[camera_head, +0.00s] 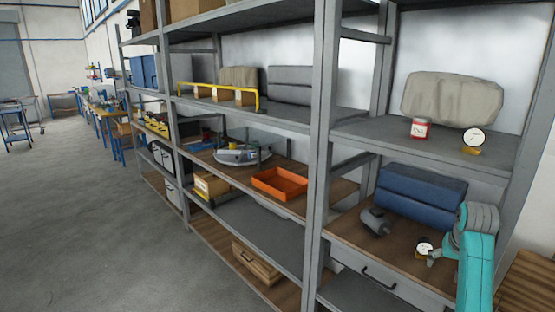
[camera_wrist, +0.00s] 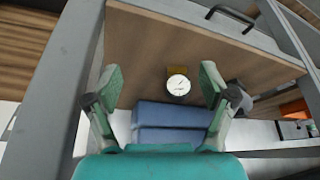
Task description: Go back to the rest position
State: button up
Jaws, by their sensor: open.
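My gripper (camera_wrist: 160,82) is open, its two fingers spread wide with nothing between the pads that I can see touching them. In the wrist view a round white dial gauge (camera_wrist: 178,85) on a brown base shows between the fingers, beyond the tips. In the head view my gripper (camera_head: 437,257) is at the lower right, over the wooden shelf (camera_head: 393,246), close to the right of the same gauge (camera_head: 424,246). My teal arm partly hides that end of the shelf. I cannot tell the exact gap between fingers and gauge.
Blue folded bundles (camera_head: 420,192) lie behind the gauge, and a grey motor-like part (camera_head: 375,221) stands to its left. The upper shelf (camera_head: 400,139) holds a red-and-white can (camera_head: 419,128) and another gauge (camera_head: 474,138). A grey upright (camera_head: 318,150) stands left. Open floor (camera_head: 90,210) lies far left.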

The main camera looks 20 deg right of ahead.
jog(key=s+a+f+n+t, duration=0.2)
jog(key=a+f+n+t, duration=0.1)
jog(key=a+f, duration=1.8)
jog(key=s+a+f+n+t, duration=0.1)
jog(key=s+a+f, duration=0.2)
jog(key=a, duration=0.1)
jog(key=s+a+f+t, duration=0.1)
jog(key=s+a+f, duration=0.15)
jog(key=a, duration=0.25)
jog(key=s+a+r+n+t, duration=0.2)
jog(key=s+a+t, duration=0.1)
jog(key=s+a, duration=1.05)
jog(key=s+a+r+n+t+y, duration=0.1)
jog(key=s+a+r, duration=0.1)
jog(key=s+r, duration=0.5)
jog(key=s+a+r+n+t+y, duration=0.2)
jog(key=s+a+r, duration=0.1)
jog(key=s+r, duration=0.5)
jog(key=shift+s+t, duration=0.3)
jog(key=shift+s, duration=0.55)
jog(key=shift+a, duration=0.1)
